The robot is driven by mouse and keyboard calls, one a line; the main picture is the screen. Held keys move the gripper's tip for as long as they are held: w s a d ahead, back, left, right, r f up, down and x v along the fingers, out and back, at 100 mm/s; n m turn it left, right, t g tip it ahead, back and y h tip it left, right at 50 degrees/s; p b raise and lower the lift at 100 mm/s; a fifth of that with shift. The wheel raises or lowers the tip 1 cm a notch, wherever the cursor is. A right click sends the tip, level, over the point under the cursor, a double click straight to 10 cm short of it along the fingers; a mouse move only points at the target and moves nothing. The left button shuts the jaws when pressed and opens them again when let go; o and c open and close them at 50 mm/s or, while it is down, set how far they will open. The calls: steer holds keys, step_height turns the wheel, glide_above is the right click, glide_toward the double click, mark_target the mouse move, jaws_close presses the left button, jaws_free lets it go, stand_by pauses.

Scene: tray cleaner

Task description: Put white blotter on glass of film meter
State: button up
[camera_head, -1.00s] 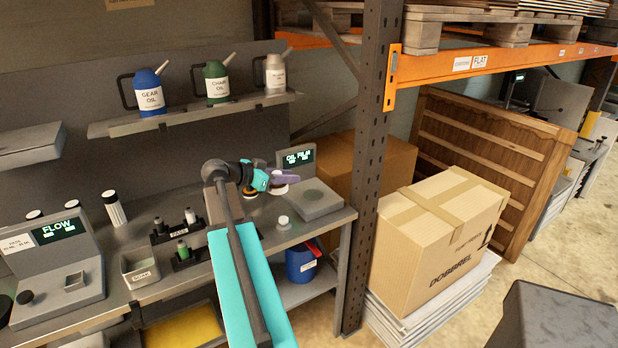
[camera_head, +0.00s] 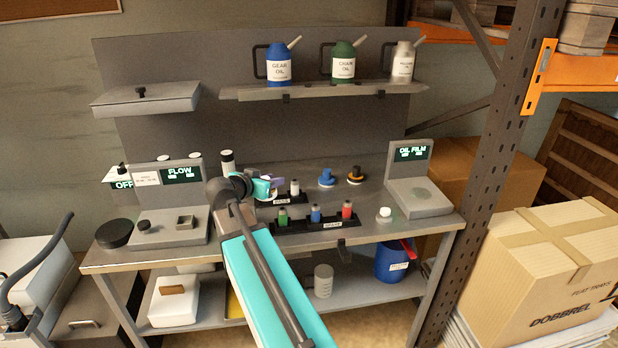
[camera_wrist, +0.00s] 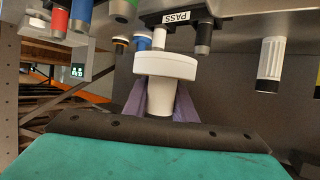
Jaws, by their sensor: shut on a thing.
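My gripper (camera_wrist: 162,98) has purple fingers shut on the stem of the white blotter (camera_wrist: 165,66), a round white pad in the wrist view. In the head view, my gripper (camera_head: 268,188) is over the bench beside the PASS rack, and the held blotter cannot be made out there. The film meter (camera_head: 416,205), grey with a green OIL FILM display, stands at the bench's right end. Its round glass (camera_head: 420,193) is bare. My gripper is well to the left of the meter.
The PASS rack (camera_head: 281,200) and a front rack (camera_head: 310,228) with several bottles stand mid-bench. Blue (camera_head: 327,178) and orange-black (camera_head: 355,176) blotters stand behind. A small white-topped item (camera_head: 384,213) is left of the meter. The flow meter (camera_head: 170,228) is at left.

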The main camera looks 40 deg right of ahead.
steer(key=w+a+f+n+t+y+b, duration=0.1)
steer(key=w+a+n+t+y, duration=0.2)
steer(key=a, duration=0.7)
steer(key=w+a+f+n+t+y+b, duration=0.1)
steer(key=w+a+n+t+y, duration=0.25)
steer(key=a, duration=0.75)
steer(key=w+a+r+n+t+y, duration=0.1)
steer(key=w+a+r+n+y, duration=0.1)
steer(key=a, duration=0.5)
steer(key=w+a+r+n+t+y, duration=0.1)
steer(key=w+a+r+n+y, duration=0.2)
steer(key=a, duration=0.4)
steer(key=shift+w+r+n+y+b, duration=0.15)
steer(key=shift+r+n+y+b, duration=0.25)
steer(key=shift+n, duration=0.75)
steer(key=shift+a, duration=0.1)
